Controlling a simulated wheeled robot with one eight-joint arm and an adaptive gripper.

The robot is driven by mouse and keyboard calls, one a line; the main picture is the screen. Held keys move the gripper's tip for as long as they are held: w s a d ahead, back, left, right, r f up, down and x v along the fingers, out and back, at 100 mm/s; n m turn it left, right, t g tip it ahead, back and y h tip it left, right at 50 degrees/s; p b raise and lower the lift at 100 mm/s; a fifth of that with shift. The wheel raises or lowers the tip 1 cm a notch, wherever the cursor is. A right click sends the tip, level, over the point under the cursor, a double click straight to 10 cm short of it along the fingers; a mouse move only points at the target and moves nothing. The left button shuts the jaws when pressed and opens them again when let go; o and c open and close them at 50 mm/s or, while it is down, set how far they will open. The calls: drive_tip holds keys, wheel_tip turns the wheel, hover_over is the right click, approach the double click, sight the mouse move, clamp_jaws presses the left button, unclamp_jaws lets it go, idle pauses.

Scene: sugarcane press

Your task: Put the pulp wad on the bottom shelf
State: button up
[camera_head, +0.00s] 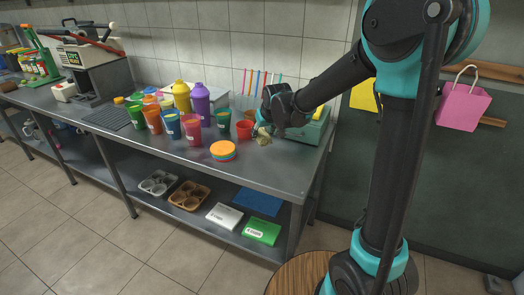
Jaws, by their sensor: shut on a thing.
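A small crumpled pale tan pulp wad (262,136) is at the tip of my gripper (268,129), near the right end of the steel counter (150,128). My gripper is shut on it; its fingers are small and partly hidden. The wad appears just over the counter top, and I cannot tell whether it touches it. The bottom shelf (145,168) runs below the counter. On it are two muffin-type trays, a white box, a green box and a blue flat item.
A red cup (245,130) stands just left of the wad. A stack of round colored lids (223,150) lies in front. Several colored cups and bottles crowd the counter's middle. A green scale-like box (308,128) is at right. Boxes (262,231) fill the shelf's right end; bare shelf shows further left.

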sight(260, 154)
drive_tip(key=shift+f, duration=4)
drive_tip(key=shift+f, duration=0.1)
drive_tip(key=o, duration=1.1)
